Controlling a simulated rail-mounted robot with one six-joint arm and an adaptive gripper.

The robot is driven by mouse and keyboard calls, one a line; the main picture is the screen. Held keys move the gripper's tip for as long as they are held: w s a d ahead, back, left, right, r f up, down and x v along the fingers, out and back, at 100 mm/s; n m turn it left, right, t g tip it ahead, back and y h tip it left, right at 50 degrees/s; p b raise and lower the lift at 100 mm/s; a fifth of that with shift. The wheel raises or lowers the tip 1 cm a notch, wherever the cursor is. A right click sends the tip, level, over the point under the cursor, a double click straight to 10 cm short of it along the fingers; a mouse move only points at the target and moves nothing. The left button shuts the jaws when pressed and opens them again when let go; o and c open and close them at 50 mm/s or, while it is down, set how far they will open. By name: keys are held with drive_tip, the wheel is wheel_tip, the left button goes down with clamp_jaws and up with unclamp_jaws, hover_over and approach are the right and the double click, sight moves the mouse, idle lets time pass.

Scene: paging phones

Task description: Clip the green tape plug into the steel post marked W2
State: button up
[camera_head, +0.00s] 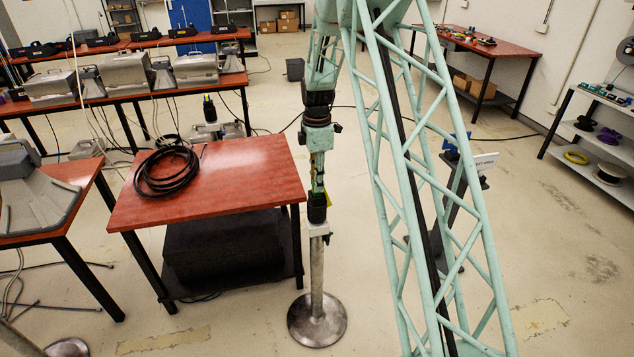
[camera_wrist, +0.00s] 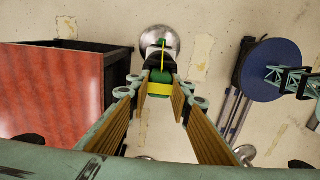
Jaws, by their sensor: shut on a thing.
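A steel post (camera_head: 317,270) stands on a round base right of the near red table. No W2 marking is readable on it. My gripper (camera_head: 318,185) points down directly above the post. In the wrist view my gripper (camera_wrist: 160,88) is shut on the green plug (camera_wrist: 159,78), which has a yellow band and a black far end. The plug is upright, and its black end (camera_head: 317,207) is at the pale head of the post (camera_head: 318,229). I cannot tell whether it is seated there. The post's round base (camera_wrist: 158,40) shows beyond the plug in the wrist view.
A red table (camera_head: 235,175) with a coiled black cable (camera_head: 167,171) stands close left of the post. Another round steel base (camera_head: 68,348) is at the bottom left. A stand with a white sign (camera_head: 485,162) is to the right, behind my arm. Open floor lies in front.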

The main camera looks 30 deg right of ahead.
drive_tip(key=shift+f, duration=0.55)
idle(0.4)
drive_tip(key=o, duration=0.6)
drive_tip(key=shift+c, duration=0.2)
drive_tip(key=shift+r, duration=0.15)
drive_tip(key=shift+r+p, duration=2)
drive_tip(key=shift+r, duration=3.4)
